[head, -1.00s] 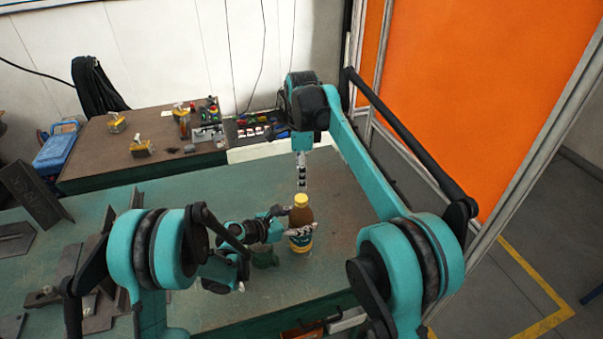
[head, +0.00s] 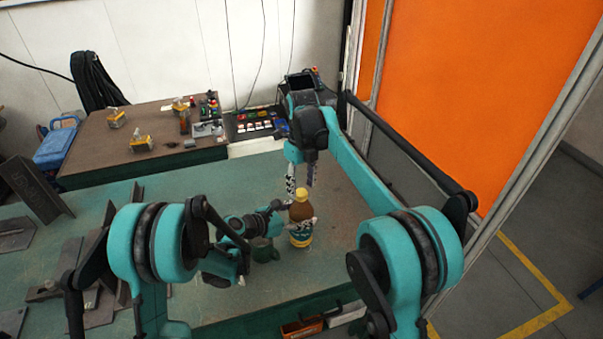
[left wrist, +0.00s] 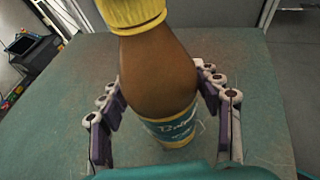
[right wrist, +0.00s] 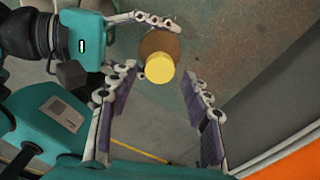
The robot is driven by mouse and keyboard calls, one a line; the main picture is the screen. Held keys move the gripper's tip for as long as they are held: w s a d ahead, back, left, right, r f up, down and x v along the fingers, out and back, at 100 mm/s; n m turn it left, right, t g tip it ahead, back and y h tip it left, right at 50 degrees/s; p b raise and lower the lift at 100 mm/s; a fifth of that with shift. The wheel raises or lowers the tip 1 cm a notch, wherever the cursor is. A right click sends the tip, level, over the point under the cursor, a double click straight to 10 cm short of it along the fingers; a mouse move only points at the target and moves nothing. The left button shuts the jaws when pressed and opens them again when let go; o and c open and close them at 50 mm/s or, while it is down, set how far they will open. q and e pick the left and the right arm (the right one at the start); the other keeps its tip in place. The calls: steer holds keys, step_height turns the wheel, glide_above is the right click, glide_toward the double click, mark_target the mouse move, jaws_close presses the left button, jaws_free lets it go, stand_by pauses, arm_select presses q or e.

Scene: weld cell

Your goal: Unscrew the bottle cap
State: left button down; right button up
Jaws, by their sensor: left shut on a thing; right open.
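A brown bottle with a teal and yellow label (head: 301,213) stands upright on the green table, its yellow cap (head: 302,194) on top. My left gripper (head: 287,219) is shut around the bottle's body from the left. In the left wrist view its fingers flank the brown bottle (left wrist: 158,75), and the ribbed yellow cap (left wrist: 131,12) is above them. My right gripper (head: 300,180) is open, just above and behind the cap, pointing down. In the right wrist view the cap (right wrist: 159,68) lies just beyond and between the open fingertips, apart from them.
Metal plates (head: 75,262) lie at the left. A brown side table (head: 97,147) stands behind. An orange bin (head: 301,328) is below the front edge.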

steer(key=shift+f, duration=1.05)
steer(key=shift+c, duration=0.3)
jaws_close()
